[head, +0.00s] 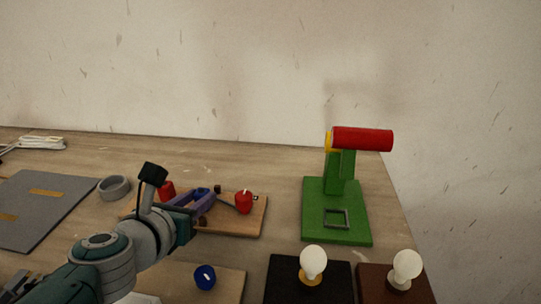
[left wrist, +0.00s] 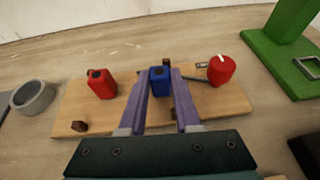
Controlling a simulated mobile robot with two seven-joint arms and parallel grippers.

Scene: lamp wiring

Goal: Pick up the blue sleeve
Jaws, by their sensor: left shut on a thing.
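The blue sleeve (left wrist: 160,82) is a small dark blue block between the purple fingers of my left gripper (left wrist: 160,74) in the left wrist view. The fingers are shut on its sides. It is over or on the wooden board (left wrist: 222,100); I cannot tell whether it touches the board. In the head view my left gripper (head: 205,194) reaches over that board, and the fingers mostly hide the sleeve. A red sleeve (left wrist: 101,84) stands left of the gripper on the board. My right gripper is not in view.
A red knob (left wrist: 221,69) with a white mark sits right of the gripper. A grey ring (head: 114,187) and grey mat (head: 40,205) lie left. A green stand (head: 340,215) and two bulbs (head: 313,260) (head: 407,264) are right. A blue knob (head: 205,276) is nearer.

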